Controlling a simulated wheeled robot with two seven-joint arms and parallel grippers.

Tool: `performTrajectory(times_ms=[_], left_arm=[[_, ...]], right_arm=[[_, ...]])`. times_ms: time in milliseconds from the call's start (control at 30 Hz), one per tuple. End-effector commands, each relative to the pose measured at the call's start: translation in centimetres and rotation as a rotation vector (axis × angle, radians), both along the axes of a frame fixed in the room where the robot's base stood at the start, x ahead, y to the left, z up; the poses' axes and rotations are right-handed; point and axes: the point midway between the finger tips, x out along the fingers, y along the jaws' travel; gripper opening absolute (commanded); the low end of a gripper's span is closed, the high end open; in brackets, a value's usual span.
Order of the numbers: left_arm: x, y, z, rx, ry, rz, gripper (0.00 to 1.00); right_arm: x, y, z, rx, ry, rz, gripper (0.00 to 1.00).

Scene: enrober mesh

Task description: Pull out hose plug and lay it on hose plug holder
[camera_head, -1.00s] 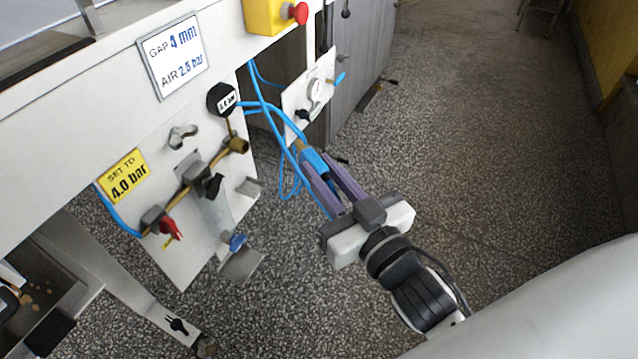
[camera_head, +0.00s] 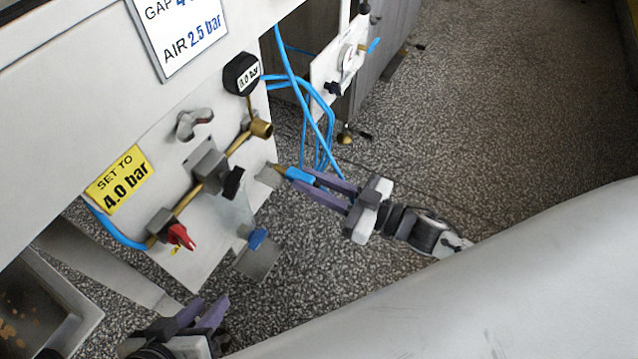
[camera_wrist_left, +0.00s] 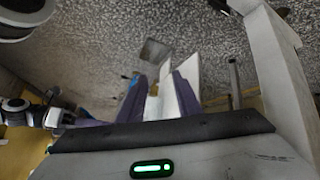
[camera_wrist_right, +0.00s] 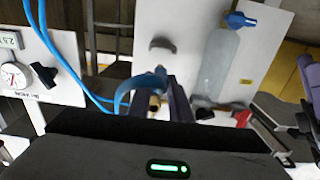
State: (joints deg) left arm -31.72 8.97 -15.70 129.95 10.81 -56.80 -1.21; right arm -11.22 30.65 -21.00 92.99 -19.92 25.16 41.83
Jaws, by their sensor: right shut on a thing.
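My right gripper (camera_head: 293,180) is shut on the blue hose plug (camera_head: 299,175), whose brass tip points left toward the panel. The plug is clear of the brass socket (camera_head: 262,129) and below it. A small grey ledge (camera_head: 268,175), perhaps the hose plug holder, sticks out at the panel's right edge beside the plug tip; I cannot tell whether they touch. In the right wrist view the plug's brass end (camera_wrist_right: 155,102) shows by the fingers, with a curved grey bracket (camera_wrist_right: 163,44) beyond. My left gripper (camera_head: 208,306) is open and empty at the lower left.
The white panel (camera_head: 205,245) carries a red valve handle (camera_head: 180,236), a black pressure gauge (camera_head: 241,74) and a blue-capped bowl (camera_head: 257,239). Blue hoses (camera_head: 322,125) hang behind the plug. A second gauge panel (camera_head: 335,65) stands farther back. The floor at right is open.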

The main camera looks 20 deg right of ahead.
Motion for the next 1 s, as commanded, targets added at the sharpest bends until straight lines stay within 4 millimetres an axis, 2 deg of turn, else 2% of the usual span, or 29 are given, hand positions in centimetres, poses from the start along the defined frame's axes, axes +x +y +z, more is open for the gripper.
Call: performTrajectory(times_ms=[300,533,933,967,1000], left_arm=[[0.3,-0.9,0.0,-0.031,-0.012,-0.021,0.31],[0.6,-1.5,0.8,-0.068,-0.038,-0.020,0.31],[0.7,-1.6,1.3,-0.077,-0.048,-0.019,0.31],[0.7,-1.6,1.3,-0.077,-0.048,-0.019,0.31],[0.7,-1.6,1.3,-0.077,-0.048,-0.019,0.31]], right_arm=[[2.3,1.8,-1.0,0.000,-0.002,-0.001,0.00],[2.2,1.7,-2.2,0.001,-0.002,-0.001,0.00],[2.2,1.7,-2.4,0.002,-0.002,-0.001,0.00],[2.2,1.7,-2.4,0.002,-0.002,-0.001,0.23],[2.2,1.7,-2.4,0.001,-0.002,-0.001,0.30]])
